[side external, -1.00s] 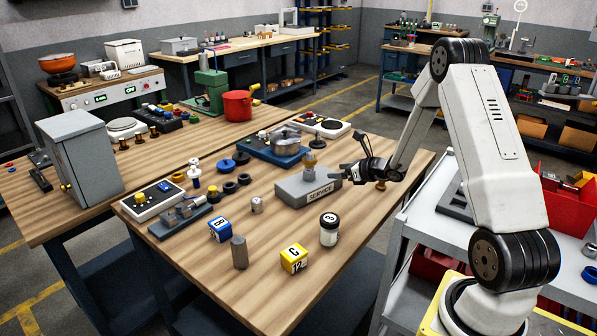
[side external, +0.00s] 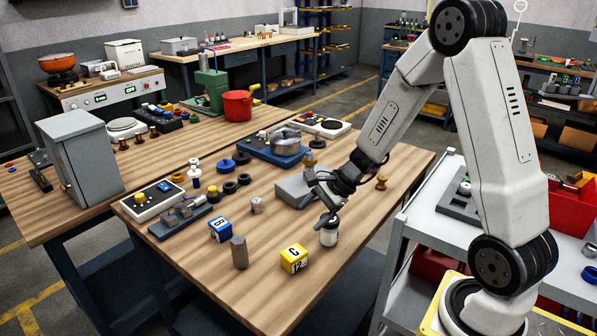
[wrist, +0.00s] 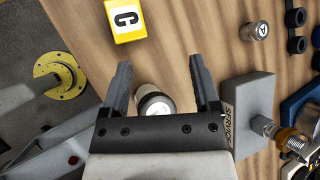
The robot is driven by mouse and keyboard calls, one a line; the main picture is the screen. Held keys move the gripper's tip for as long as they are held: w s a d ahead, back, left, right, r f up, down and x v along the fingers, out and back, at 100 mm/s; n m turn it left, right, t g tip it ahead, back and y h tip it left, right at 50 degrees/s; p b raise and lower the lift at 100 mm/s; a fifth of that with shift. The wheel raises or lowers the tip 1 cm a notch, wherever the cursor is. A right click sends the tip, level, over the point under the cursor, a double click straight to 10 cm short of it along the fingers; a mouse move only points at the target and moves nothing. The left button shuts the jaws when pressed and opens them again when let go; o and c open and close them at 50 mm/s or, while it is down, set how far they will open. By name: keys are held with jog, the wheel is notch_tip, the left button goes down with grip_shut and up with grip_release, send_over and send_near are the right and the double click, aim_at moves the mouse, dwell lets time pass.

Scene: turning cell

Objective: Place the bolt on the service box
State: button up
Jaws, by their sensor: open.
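The grey service box (side external: 290,191) sits on the wooden bench, and its label side shows in the wrist view (wrist: 232,112). A brass-and-steel fitting (side external: 309,160) stands on the box; in the wrist view it shows a steel shank and brass collar (wrist: 288,138). I cannot tell whether it is the bolt. A brass knob-like piece (side external: 381,182) stands right of the box. In the wrist view the jar (wrist: 154,101) lies between the spread fingers (wrist: 160,62), with no visible grip; part is hidden.
A yellow block (side external: 293,259), a grey hex post (side external: 239,252), a blue block (side external: 220,229) and a small metal cylinder (side external: 256,205) stand in front of the box. A blue machine base (side external: 265,155) is behind it.

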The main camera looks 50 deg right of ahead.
jog(key=s+a+r+n+g+h, duration=0.1)
jog(key=s+a+n, duration=0.3)
jog(key=n, duration=0.6)
jog(key=s+a+r+n+g+h, duration=0.1)
jog(key=s+a+r+n+h, duration=0.1)
jog(key=s+n, duration=0.4)
jog(key=a+n+h, duration=0.1)
jog(key=n+h, duration=0.1)
jog(key=n, duration=0.2)
jog(key=shift+s+a+g+h, duration=0.3)
jog(key=shift+s+a+g, duration=0.05)
jog(key=shift+g, duration=0.05)
